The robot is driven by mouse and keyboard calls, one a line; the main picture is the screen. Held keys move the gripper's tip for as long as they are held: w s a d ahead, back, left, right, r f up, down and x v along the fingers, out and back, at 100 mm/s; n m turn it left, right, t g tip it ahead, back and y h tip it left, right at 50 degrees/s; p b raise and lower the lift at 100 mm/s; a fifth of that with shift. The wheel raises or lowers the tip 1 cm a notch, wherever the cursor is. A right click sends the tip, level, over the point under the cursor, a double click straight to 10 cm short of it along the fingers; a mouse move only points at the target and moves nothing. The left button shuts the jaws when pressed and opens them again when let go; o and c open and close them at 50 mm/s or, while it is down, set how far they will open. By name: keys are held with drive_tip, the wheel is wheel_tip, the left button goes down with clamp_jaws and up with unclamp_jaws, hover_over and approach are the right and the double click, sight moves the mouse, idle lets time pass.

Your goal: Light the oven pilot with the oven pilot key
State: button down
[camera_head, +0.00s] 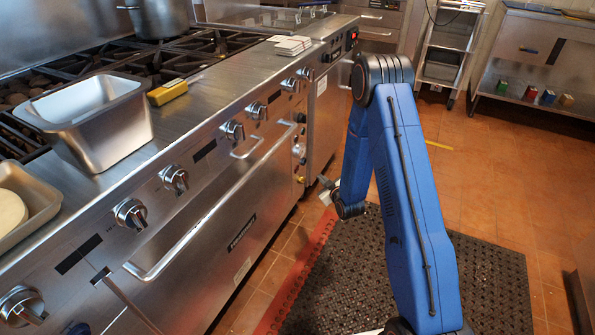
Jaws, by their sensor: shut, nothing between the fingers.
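The oven (235,235) is the stainless range front with a long door handle (215,212). At its right end is a narrow panel with a round dial (299,150) and a small yellow part (301,180) low down. I cannot surely tell which part is the oven pilot key. My gripper (325,184) is small in the picture, just right of this panel and in front of the adjoining steel cabinet. It is shut with nothing held. My wrist partly hides it, and I cannot tell whether its tips touch anything.
Several burner knobs (174,180) stick out along the range front. A steel pan (110,125) and a yellow-handled tool (168,92) lie on top. A black mat (480,275) covers the floor below my arm. Open tiled floor (510,195) lies to the right.

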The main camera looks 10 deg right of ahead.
sight(297, 169)
drive_tip(key=w+a, duration=0.4)
drive_tip(key=a, duration=0.2)
drive_tip(key=shift+w+a, duration=0.2)
drive_tip(key=shift+w, duration=0.15)
drive_tip(key=shift+w+a, duration=0.1)
drive_tip(key=shift+a, duration=0.05)
idle(1.9)
drive_tip(key=shift+w+a, duration=0.1)
drive_tip(key=shift+a, duration=0.1)
drive_tip(key=shift+w+a, duration=0.25)
drive_tip(key=shift+a, duration=0.1)
idle(4.4)
